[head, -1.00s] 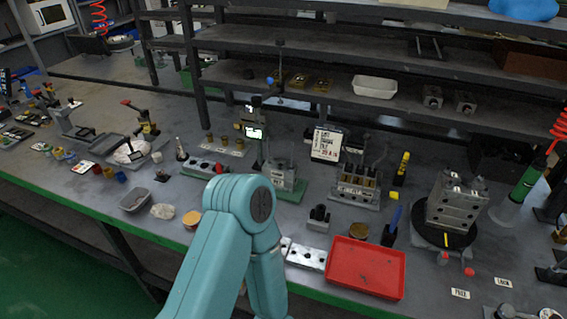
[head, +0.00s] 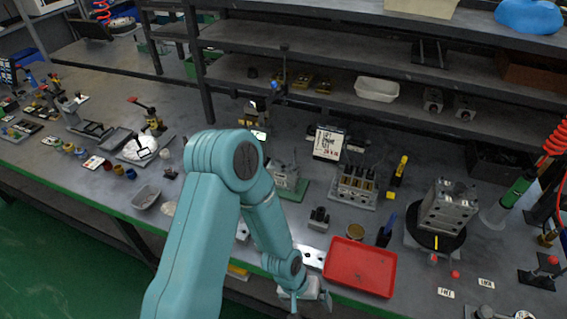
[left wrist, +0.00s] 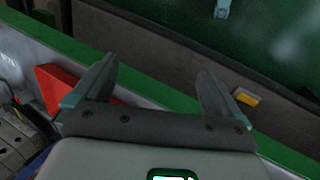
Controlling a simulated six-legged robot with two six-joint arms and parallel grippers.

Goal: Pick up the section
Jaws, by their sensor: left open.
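Several metal blocks could be the section; I cannot tell which one is meant. A stacked steel valve block (head: 447,207) stands on a dark round turntable (head: 435,236) at the right. My left gripper (head: 308,295) is low at the bench's front edge, left of and below the red tray (head: 360,267). In the left wrist view its two dark fingers (left wrist: 158,82) are spread, with nothing between them. The right gripper is not in view.
In the left wrist view the green bench edge (left wrist: 160,88) runs behind the fingers, with a red part (left wrist: 52,88) at the left and a dark metal block (left wrist: 18,140) below it. Shelves (head: 340,70) stand at the back. A grey bowl (head: 146,197) is at the left.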

